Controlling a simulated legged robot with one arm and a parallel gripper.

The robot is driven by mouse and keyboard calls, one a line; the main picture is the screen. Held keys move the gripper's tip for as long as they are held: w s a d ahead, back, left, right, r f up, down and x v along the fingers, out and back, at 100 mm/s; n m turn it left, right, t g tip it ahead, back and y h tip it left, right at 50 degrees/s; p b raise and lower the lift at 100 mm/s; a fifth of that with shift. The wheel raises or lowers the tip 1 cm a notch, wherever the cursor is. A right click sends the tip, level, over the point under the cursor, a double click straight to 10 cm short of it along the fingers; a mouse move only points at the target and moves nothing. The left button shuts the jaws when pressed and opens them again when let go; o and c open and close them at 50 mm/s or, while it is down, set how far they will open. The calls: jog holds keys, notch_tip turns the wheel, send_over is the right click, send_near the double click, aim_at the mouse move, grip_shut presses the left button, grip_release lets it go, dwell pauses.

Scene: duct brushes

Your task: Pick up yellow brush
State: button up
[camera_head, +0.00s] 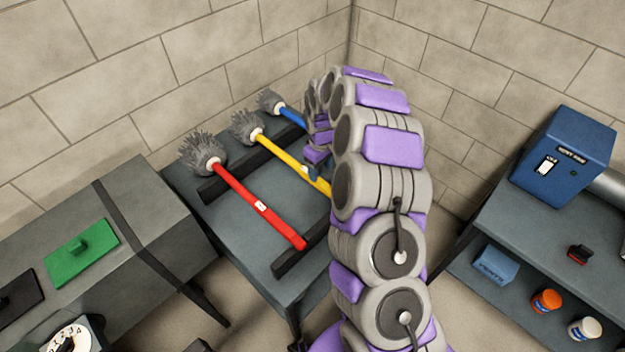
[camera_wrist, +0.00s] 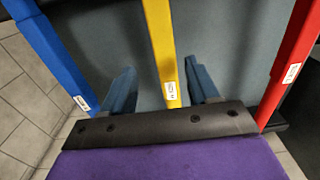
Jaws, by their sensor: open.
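The yellow brush (camera_head: 284,156) lies between the red and blue brushes on a dark table, its grey bristle head at the upper left and its handle running to the lower right. My arm hides the end of its handle in the head view. In the wrist view the yellow handle (camera_wrist: 163,50) runs down between the two blue fingers of my gripper (camera_wrist: 163,88). The gripper is open, one finger on each side of the handle with gaps to both. Whether the fingers reach down to the handle's level I cannot tell.
The red brush (camera_head: 255,203) lies left of the yellow one, and the blue brush (camera_head: 292,116) right of it. Dark rails (camera_head: 300,254) support them on the table (camera_head: 215,231). A side table (camera_head: 480,225) with a blue box (camera_head: 563,158) stands at right. Brick walls close the corner.

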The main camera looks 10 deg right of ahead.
jog(key=f, duration=0.2)
jog(key=f+b, duration=0.1)
jog(key=f, duration=0.2)
jog(key=shift+s+a+f, duration=0.2)
jog(key=shift+a+f, duration=0.1)
jog(key=shift+r, duration=0.1)
grip_shut()
